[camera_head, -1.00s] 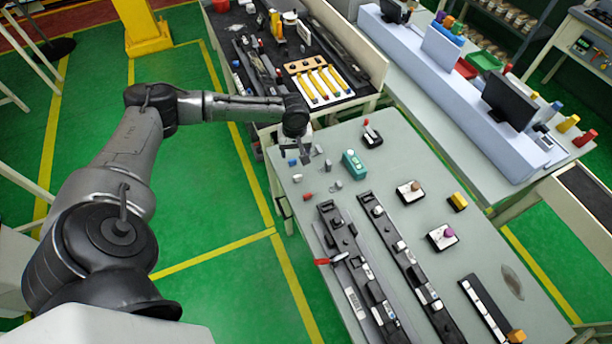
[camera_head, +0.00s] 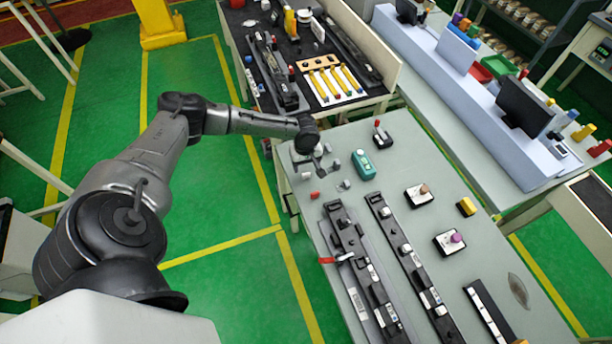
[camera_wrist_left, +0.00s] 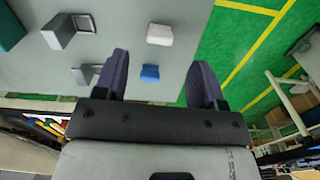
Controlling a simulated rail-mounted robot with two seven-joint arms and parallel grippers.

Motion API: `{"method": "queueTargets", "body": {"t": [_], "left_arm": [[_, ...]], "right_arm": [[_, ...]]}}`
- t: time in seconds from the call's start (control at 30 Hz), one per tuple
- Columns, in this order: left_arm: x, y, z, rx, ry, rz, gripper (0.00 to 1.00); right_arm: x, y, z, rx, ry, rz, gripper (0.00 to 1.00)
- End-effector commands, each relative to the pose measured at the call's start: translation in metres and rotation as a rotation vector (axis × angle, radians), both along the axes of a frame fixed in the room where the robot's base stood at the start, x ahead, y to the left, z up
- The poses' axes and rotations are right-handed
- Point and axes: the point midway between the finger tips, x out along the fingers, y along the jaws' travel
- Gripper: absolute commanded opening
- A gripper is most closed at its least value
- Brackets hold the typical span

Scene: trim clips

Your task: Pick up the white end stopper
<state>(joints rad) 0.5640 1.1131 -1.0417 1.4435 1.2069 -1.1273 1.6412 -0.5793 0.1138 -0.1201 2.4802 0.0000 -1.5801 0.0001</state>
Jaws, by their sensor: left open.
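The white end stopper (camera_wrist_left: 160,34) is a small white block on the grey table (camera_wrist_left: 105,15), beyond my fingertips in the left wrist view. In the head view it shows small and pale (camera_head: 306,176), just below my left gripper (camera_head: 316,164). In the wrist view my left gripper (camera_wrist_left: 162,76) is open, with its two dark fingers apart and nothing held. A small blue block (camera_wrist_left: 150,72) shows between the fingers, nearer than the white one. I cannot tell the exact height of the fingers over the table. My right gripper is not in view.
Two grey clips (camera_wrist_left: 70,30) (camera_wrist_left: 85,73) and a teal block (camera_wrist_left: 10,28) lie left of the fingers in the wrist view. A red block (camera_head: 314,195) lies near the table's left edge. Long dark rails (camera_head: 362,265) fill the table's near part.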

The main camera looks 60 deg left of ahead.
Motion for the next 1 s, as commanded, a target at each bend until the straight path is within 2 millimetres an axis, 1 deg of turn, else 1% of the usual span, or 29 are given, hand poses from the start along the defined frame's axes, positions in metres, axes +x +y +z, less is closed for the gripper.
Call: {"method": "queueTargets", "body": {"t": [0.07,0.3,0.4,0.53,0.73,0.77,1.0], "left_arm": [[0.000,-0.001,-0.006,0.000,0.001,-0.001,0.64],[0.000,-0.003,-0.038,-0.001,0.001,0.000,0.64],[0.000,-0.002,-0.046,0.000,0.001,0.001,0.64],[0.000,-0.002,-0.051,0.000,0.000,-0.001,0.64],[0.000,-0.002,-0.051,0.000,0.000,-0.001,0.64],[0.000,-0.002,-0.051,0.000,0.000,-0.001,0.63],[0.000,-0.002,-0.051,0.000,0.000,-0.001,0.40]], "right_arm": [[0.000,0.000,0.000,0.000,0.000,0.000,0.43],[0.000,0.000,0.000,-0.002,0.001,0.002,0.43],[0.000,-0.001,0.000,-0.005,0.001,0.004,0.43],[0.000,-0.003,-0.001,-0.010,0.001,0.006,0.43],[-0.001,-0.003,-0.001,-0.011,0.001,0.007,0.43],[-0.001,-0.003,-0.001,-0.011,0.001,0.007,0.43],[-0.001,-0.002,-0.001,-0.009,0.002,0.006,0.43]]}}
